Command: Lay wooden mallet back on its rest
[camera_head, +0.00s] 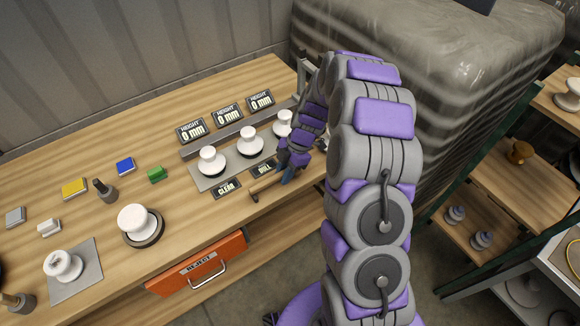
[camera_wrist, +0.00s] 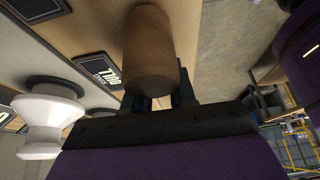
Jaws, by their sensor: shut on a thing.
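My gripper (camera_head: 287,177) is at the front right of the wooden bench, by the DULL label, with its blue fingers shut on the wooden mallet (camera_head: 266,187). The mallet's light wooden length sticks out to the left of the fingers, close to the bench's front edge. In the wrist view the mallet (camera_wrist: 152,60) is a brown wooden cylinder, its rounded end toward the camera, between the gripper's dark fingers (camera_wrist: 162,100). I cannot tell whether the mallet touches the bench. I cannot make out its rest; my gripper and arm hide part of that area.
Three white insulators stand on a grey plate (camera_head: 202,180) behind the CLEAR (camera_head: 226,188) and DULL (camera_head: 264,169) labels. HEIGHT displays (camera_head: 228,116) stand behind them. A larger white insulator (camera_head: 137,222) is to the left. An orange REJECT drawer (camera_head: 196,265) is below.

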